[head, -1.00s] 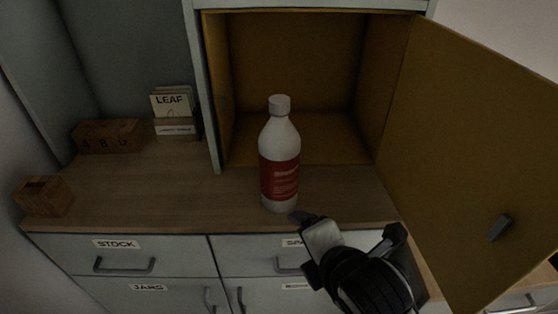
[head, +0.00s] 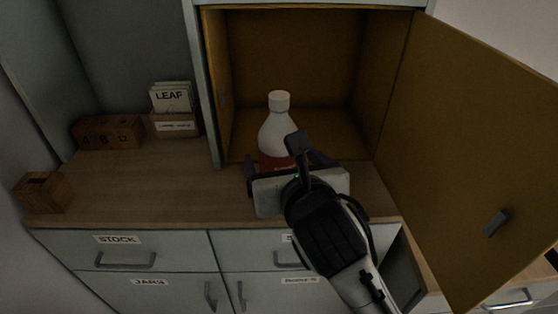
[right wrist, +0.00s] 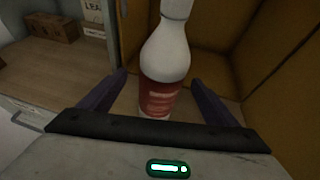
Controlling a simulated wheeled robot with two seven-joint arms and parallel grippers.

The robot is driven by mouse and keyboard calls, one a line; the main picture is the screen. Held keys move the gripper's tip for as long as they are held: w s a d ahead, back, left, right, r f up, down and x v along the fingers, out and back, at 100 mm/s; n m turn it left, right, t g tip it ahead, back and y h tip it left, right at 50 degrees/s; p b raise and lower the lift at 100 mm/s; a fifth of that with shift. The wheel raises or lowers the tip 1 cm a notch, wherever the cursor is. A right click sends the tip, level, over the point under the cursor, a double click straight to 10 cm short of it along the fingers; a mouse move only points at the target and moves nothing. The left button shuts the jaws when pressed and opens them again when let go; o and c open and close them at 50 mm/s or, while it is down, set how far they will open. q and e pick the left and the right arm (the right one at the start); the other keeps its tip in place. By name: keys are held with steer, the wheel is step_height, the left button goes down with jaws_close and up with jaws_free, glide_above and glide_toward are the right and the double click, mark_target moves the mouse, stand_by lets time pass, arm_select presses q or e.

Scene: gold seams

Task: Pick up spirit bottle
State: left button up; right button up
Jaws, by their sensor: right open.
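The spirit bottle (head: 278,134) is white with a red label and a white cap. It stands upright on the wooden counter in front of the open cupboard. My right gripper (head: 285,162) is in front of the bottle and hides its lower part in the head view. In the right wrist view the bottle (right wrist: 165,65) stands between the two open fingers of the gripper (right wrist: 160,95), with a visible gap on each side. My left gripper is not in view.
The open cupboard door (head: 470,150) stands to the right of my right arm. A box of LEAF packets (head: 174,124), a wooden number block (head: 108,132) and a small wooden box (head: 43,192) are on the left of the counter. The counter's left middle is clear.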

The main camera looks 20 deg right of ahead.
steer(key=x, duration=0.5)
steer(key=shift+d, duration=0.2)
steer(key=shift+c, duration=0.5)
steer(key=c, duration=1.8)
steer(key=shift+w+r, duration=0.1)
steer(key=shift+r, duration=0.05)
steer(key=shift+c, duration=0.7)
